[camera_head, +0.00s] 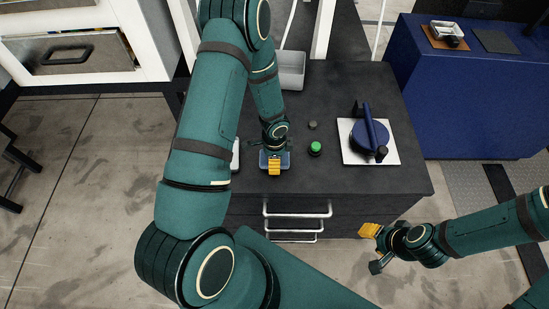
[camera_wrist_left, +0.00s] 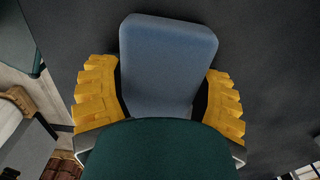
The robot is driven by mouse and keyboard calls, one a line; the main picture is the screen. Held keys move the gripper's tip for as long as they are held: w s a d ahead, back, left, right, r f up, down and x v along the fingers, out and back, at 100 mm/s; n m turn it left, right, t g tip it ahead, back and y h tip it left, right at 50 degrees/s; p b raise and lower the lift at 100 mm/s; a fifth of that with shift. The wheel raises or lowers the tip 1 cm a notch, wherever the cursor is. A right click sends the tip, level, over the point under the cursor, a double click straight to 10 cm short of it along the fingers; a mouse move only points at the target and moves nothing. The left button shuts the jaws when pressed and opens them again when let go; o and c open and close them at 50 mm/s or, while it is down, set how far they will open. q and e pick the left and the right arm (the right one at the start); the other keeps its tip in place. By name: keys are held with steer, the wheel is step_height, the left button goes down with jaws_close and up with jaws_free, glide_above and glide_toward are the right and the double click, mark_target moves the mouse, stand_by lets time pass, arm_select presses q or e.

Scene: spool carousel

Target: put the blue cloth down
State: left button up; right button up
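The blue cloth (camera_head: 285,157) is a small, padded-looking, rounded block over the dark worktop, at its front left. In the left wrist view the cloth (camera_wrist_left: 168,62) fills the space between the yellow fingers. My left gripper (camera_head: 274,163) points down and is shut on the cloth, with a finger along each side. The near part of the cloth is hidden by the green gripper body in the wrist view. I cannot tell whether its underside touches the worktop. My right gripper (camera_head: 372,248) is open and empty, off the worktop's front right corner.
The dark worktop (camera_head: 405,178) carries a green button (camera_head: 315,148), a small dark knob (camera_head: 312,125), a white plate (camera_head: 352,153) with a blue spool carousel (camera_head: 368,138), and a grey bin (camera_head: 291,72) behind. Drawer handles (camera_head: 297,209) stick out in front. A blue counter (camera_head: 465,90) stands right.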

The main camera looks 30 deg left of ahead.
arm_select(q)
steer(key=o, duration=0.4)
steer(key=shift+r, duration=0.1)
steer(key=shift+r+p, duration=0.3)
steer(key=shift+r, duration=0.1)
step_height(320, 180, up, 11)
steer(key=p, duration=0.2)
steer(key=s+d+f+n+t+h, duration=0.1)
steer(key=s+d+f+n+h, duration=0.1)
steer(key=s+d+n, duration=0.2)
steer(key=s+d+f+n+t+h, duration=0.1)
steer(key=s+d+f+n, duration=0.1)
steer(key=s+d+n, duration=0.3)
steer(key=d+n, duration=0.4)
steer(key=d, duration=0.4)
steer(key=shift+d+f+n+h, duration=0.15)
steer(key=shift+f+n+h, duration=0.15)
steer(key=shift+h, duration=0.1)
